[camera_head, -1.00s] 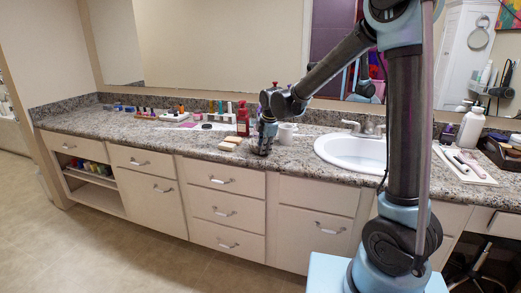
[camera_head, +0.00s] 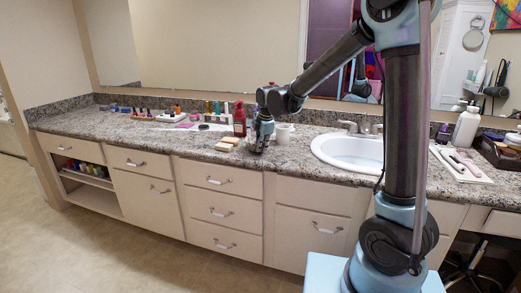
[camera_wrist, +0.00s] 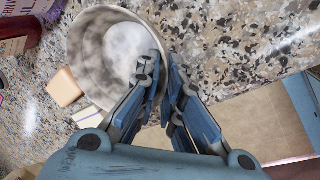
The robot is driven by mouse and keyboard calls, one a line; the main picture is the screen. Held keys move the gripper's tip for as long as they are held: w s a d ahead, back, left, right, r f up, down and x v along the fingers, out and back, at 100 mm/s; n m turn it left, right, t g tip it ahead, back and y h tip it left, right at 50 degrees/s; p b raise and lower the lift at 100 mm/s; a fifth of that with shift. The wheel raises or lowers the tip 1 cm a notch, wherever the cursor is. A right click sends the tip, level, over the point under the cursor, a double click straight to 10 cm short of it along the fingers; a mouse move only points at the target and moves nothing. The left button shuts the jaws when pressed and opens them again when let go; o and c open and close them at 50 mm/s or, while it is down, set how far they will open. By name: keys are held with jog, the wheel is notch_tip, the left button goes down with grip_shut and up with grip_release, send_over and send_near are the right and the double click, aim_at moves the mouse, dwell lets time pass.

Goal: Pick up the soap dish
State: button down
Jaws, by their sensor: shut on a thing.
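A round whitish cup-like vessel (camera_wrist: 90,42) fills the upper left of the wrist view, open side toward the camera. In the head view it looks like a small white cup (camera_head: 284,133) on the counter, left of the sink. My gripper (camera_wrist: 160,70) is shut on its wall, with one finger over the inside and the other outside. In the head view my gripper (camera_head: 260,143) points down at the cup's left side, partly covering it. I cannot tell whether the cup is lifted. No other clear soap dish shows; two beige soap-like blocks (camera_head: 228,142) lie left of my gripper.
A red bottle (camera_head: 239,119) stands close behind my gripper. The sink (camera_head: 345,150) is to the right, with a white pump bottle (camera_head: 467,127) beyond it. Several small bottles stand along the back. The granite counter (camera_head: 130,130) has free room at the front left.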

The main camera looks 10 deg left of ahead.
notch_tip(320, 180, up, 27)
jog(key=shift+f, duration=0.15)
jog(key=shift+d, duration=0.1)
dwell(1.2)
